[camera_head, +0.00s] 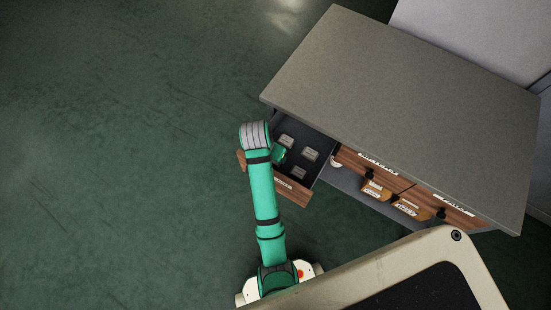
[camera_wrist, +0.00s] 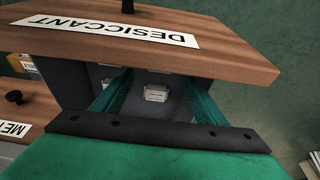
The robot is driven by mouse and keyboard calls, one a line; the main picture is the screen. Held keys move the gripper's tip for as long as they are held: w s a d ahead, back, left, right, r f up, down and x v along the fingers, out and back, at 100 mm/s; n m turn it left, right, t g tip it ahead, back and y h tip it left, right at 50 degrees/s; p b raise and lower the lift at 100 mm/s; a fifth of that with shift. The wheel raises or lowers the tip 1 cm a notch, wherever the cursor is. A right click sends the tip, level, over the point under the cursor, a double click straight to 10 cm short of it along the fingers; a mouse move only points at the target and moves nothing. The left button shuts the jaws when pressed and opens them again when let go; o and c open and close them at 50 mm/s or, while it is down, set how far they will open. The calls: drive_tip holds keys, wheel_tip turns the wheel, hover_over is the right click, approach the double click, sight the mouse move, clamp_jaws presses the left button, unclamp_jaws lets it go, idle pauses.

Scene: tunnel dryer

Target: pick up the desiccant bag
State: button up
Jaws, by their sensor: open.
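Several small pale desiccant bags lie on the dark floor of an open drawer; one bag (camera_head: 310,154) is to the right, one (camera_head: 286,141) at the back and one (camera_head: 298,172) near the front. The drawer's wooden front (camera_wrist: 90,32) bears a DESICCANT label in the wrist view. My green gripper (camera_head: 279,155) is at the left of the drawer, partly hidden by my arm. In the wrist view my gripper (camera_wrist: 158,84) is open, its fingers reaching in past the drawer front. One bag (camera_wrist: 156,93) shows between the fingers, apart from both.
The drawer hangs out from under a grey-topped cabinet (camera_head: 410,90). To its right are shut labelled drawers (camera_head: 450,207) with dark knobs. Small orange-brown boxes (camera_head: 412,208) stand below them. The green floor (camera_head: 110,150) at left is clear.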

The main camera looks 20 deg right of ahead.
drive_tip(key=shift+x, duration=3.85)
drive_tip(key=shift+a, duration=0.2)
drive_tip(key=shift+c, duration=0.6)
drive_tip(key=c, duration=1)
